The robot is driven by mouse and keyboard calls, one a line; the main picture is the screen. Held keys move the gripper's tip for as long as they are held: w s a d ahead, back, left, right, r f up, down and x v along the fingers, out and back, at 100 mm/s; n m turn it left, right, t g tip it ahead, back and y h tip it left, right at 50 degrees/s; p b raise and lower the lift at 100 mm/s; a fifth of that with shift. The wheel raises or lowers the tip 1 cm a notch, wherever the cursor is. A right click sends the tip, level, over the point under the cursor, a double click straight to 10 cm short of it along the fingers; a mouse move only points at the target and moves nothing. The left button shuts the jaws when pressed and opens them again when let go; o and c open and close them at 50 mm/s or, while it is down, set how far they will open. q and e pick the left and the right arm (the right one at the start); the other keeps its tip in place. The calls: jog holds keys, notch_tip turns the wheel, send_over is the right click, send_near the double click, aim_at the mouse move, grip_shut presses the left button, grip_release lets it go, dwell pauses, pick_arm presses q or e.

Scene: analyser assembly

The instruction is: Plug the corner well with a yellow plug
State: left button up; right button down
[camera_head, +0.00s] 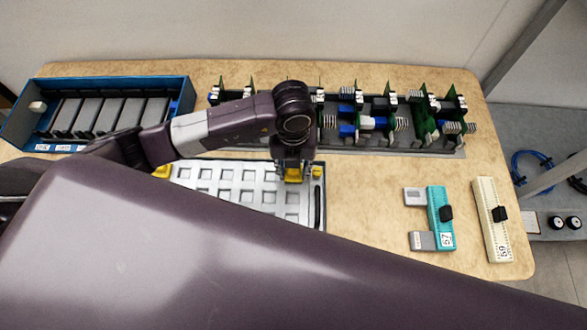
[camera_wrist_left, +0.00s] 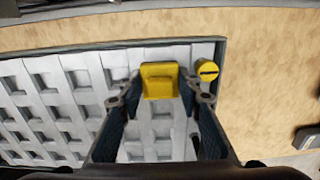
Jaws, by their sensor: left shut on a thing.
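The white tray (camera_head: 240,192) with rows of square wells lies at the middle of the table. My left gripper (camera_head: 292,174) is over its far right corner, shut on a yellow plug (camera_head: 294,179). In the left wrist view, this blocky yellow plug (camera_wrist_left: 160,82) sits between the two fingers (camera_wrist_left: 160,100). Whether it is in a well or above one I cannot tell. A small round yellow piece with a dark slot (camera_wrist_left: 207,70) is at the tray's corner, right of the gripper; it also shows in the head view (camera_head: 317,171). My right gripper is not in view.
A yellow piece (camera_head: 162,171) is at the tray's far left corner. Behind stand a blue bin (camera_head: 185,100) and a dark rack (camera_head: 450,150) of green boards. Teal (camera_head: 436,205) and cream (camera_head: 490,205) blocks lie at right. My own arm hides the table's front.

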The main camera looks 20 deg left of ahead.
pick_arm(q)
jog(key=shift+s+f, duration=0.25)
jog(key=shift+f, duration=0.05)
dwell(0.4)
jog(key=o, duration=1.3)
jog(key=shift+o, duration=0.4)
jog(key=shift+w+r, duration=0.15)
jog(key=shift+r, duration=0.25)
jog(key=shift+r+p, duration=0.7)
jog(key=shift+r, duration=0.15)
jog(key=shift+r+p, duration=0.6)
jog(key=shift+r, duration=0.3)
